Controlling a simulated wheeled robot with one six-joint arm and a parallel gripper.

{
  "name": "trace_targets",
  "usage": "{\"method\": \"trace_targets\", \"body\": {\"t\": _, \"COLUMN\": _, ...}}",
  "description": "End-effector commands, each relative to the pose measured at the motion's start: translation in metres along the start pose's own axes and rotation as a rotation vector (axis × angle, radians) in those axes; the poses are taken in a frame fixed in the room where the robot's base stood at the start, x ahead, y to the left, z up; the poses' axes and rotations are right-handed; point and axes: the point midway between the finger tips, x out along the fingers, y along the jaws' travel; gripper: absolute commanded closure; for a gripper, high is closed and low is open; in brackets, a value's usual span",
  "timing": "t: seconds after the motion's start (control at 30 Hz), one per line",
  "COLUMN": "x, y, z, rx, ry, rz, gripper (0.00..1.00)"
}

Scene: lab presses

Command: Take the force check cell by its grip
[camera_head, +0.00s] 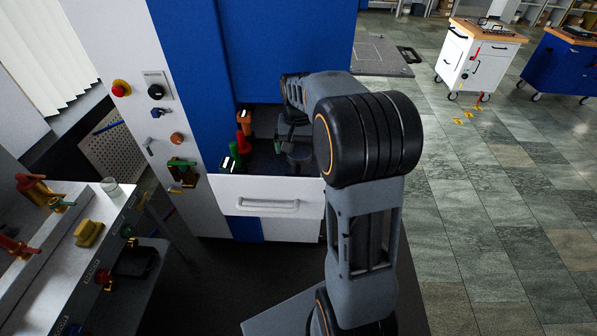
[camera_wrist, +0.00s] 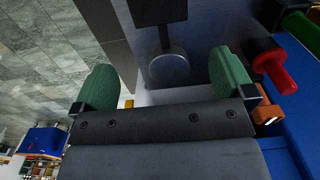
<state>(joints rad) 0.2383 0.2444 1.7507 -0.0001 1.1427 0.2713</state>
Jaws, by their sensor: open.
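In the wrist view, my gripper (camera_wrist: 165,86) has its two green fingertips wide apart, with nothing between them. Just beyond them is a dark piece with a black block, a thin stem and a round grey disc (camera_wrist: 168,70); it looks like the force check cell. The disc lies near the middle of the gap, and no contact with the fingers shows.
The red one shows close to the right fingertip in the wrist view (camera_wrist: 272,68).

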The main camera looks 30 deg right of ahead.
Motion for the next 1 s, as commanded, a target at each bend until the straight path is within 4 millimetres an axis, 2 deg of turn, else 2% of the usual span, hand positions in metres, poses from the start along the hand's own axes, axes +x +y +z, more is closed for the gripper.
{"method": "trace_targets", "body": {"t": 0.3, "x": 0.055, "y": 0.001, "z": -0.001, "rx": 0.006, "ry": -0.008, "rz": 0.002, "gripper": 0.00}}
{"method": "trace_targets", "body": {"t": 0.43, "x": 0.069, "y": 0.001, "z": -0.001, "rx": 0.005, "ry": -0.007, "rz": 0.002, "gripper": 0.00}}
{"method": "trace_targets", "body": {"t": 0.67, "x": 0.080, "y": 0.001, "z": -0.001, "rx": 0.005, "ry": -0.006, "rz": 0.002, "gripper": 0.00}}
{"method": "trace_targets", "body": {"t": 1.0, "x": 0.123, "y": 0.001, "z": -0.001, "rx": 0.005, "ry": -0.006, "rz": 0.002, "gripper": 0.00}}
